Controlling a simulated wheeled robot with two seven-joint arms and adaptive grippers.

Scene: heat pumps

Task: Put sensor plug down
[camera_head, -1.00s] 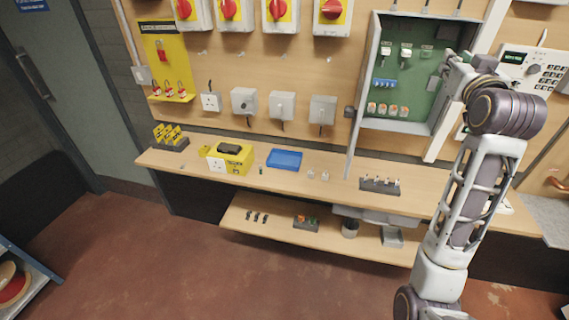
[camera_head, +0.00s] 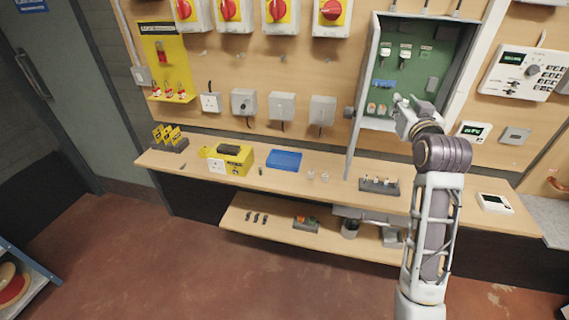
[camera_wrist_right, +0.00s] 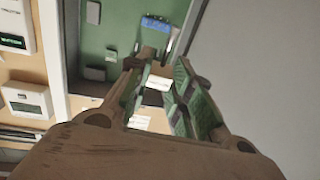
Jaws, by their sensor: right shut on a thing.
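My right gripper (camera_head: 398,102) is in front of the lower part of the open cabinet (camera_head: 372,60) with a green back panel. It also shows in the right wrist view (camera_wrist_right: 157,72), where its padded fingers are closed around a small pale piece (camera_wrist_right: 157,83). I take this for the sensor plug; it is mostly hidden by the fingers, and I cannot make out its shape. My left gripper is not in view.
The bench (camera_head: 335,192) carries a blue tray (camera_head: 285,160), a yellow box (camera_head: 238,152) and a white device (camera_head: 494,203). A blue block (camera_wrist_right: 160,25) sits on the green panel. The grey cabinet door (camera_head: 360,110) stands open on the left.

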